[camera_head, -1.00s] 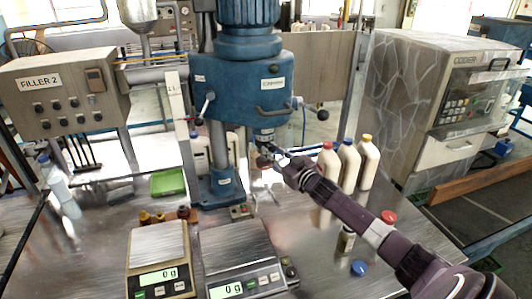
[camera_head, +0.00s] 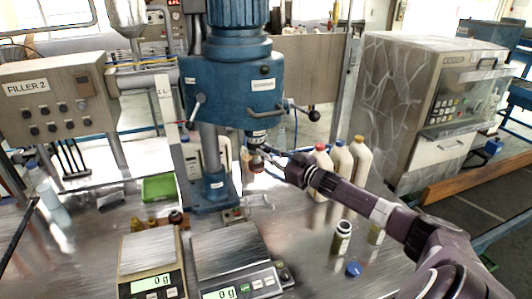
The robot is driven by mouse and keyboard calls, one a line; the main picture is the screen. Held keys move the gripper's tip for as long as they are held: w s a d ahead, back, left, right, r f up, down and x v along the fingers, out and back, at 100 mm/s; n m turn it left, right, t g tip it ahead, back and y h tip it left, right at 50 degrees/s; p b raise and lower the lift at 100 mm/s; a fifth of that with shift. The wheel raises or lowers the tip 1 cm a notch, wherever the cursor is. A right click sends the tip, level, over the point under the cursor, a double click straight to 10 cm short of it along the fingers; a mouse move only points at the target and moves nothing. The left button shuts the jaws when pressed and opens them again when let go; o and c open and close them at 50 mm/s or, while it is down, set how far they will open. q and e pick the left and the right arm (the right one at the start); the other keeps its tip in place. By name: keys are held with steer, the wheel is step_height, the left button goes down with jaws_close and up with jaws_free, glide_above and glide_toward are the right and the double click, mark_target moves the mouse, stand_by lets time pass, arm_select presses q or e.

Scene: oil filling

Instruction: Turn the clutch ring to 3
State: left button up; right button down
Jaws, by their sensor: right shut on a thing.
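The blue capping machine (camera_head: 232,85) stands upright in the middle of the table. The clutch ring (camera_head: 256,137) sits on the dark spindle under its head. My right gripper (camera_head: 262,153) comes in from the right at the spindle's lower end and is shut on the clutch ring. The fingers partly cover the ring, and the number it is set to is too small to read. My left gripper is out of view.
White bottles with red and yellow caps (camera_head: 340,165) stand just behind my right arm. Two scales (camera_head: 150,250) (camera_head: 228,250) reading 0 g fill the front left. A green tray (camera_head: 158,188) lies left of the machine.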

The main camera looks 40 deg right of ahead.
steer(key=c, duration=1.8)
jaws_free()
steer(key=shift+r, duration=0.1)
steer(key=shift+s+f, duration=0.2)
steer(key=shift+s, duration=0.25)
steer(key=shift+s+d+r, duration=0.1)
steer(key=shift+s+d, duration=0.1)
steer(key=shift+s, duration=1.65)
steer(key=shift+s+d+r, duration=0.1)
steer(key=shift+s+d, duration=0.05)
steer(key=shift+s, duration=1.7)
steer(key=shift+s+d, duration=0.2)
steer(key=shift+s, duration=1.65)
steer(key=shift+f, duration=0.15)
